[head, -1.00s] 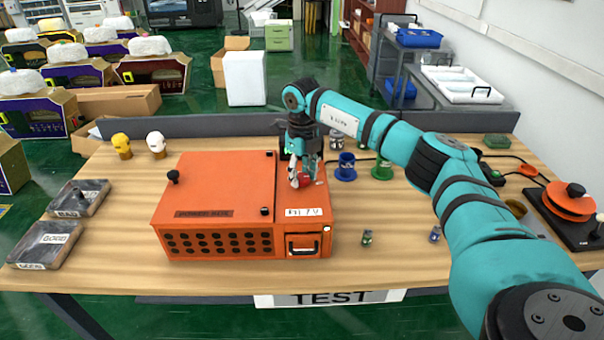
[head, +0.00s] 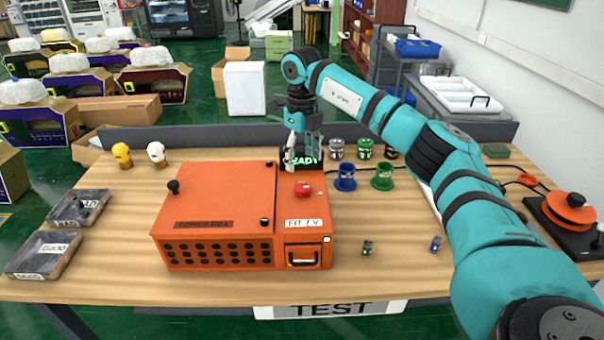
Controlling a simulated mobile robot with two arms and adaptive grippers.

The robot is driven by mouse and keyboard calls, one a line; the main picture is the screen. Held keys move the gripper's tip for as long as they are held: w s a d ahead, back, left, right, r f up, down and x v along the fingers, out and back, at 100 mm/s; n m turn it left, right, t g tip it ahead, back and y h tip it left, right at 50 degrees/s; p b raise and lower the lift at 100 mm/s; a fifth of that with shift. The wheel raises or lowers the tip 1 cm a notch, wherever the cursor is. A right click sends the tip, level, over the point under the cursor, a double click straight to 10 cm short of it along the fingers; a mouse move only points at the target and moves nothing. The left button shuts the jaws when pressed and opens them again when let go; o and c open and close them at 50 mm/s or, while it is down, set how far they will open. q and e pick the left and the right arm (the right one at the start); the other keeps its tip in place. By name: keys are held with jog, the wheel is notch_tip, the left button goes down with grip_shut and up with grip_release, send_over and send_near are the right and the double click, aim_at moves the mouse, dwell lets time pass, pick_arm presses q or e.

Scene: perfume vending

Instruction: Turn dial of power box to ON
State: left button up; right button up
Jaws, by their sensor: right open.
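The orange power box (head: 215,205) sits on the wooden table, left of centre. Its red dial (head: 303,190) is on the top of its right part, uncovered. Which way the dial points is too small to tell. My right gripper (head: 302,165) is open and empty, fingers down, above and just behind the dial, apart from it. A dark display (head: 316,163) with green letters, seemingly ending in "ADY", is partly hidden behind the gripper. My left gripper is not in view.
Blue (head: 345,178) and green (head: 382,177) cups stand right of the box, with small canisters behind. Two labelled trays (head: 45,254) lie at the left. Yellow and white heads (head: 122,155) stand at the back left. An orange round device (head: 568,208) is at the right.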

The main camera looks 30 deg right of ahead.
jog(key=shift+r, duration=1.75)
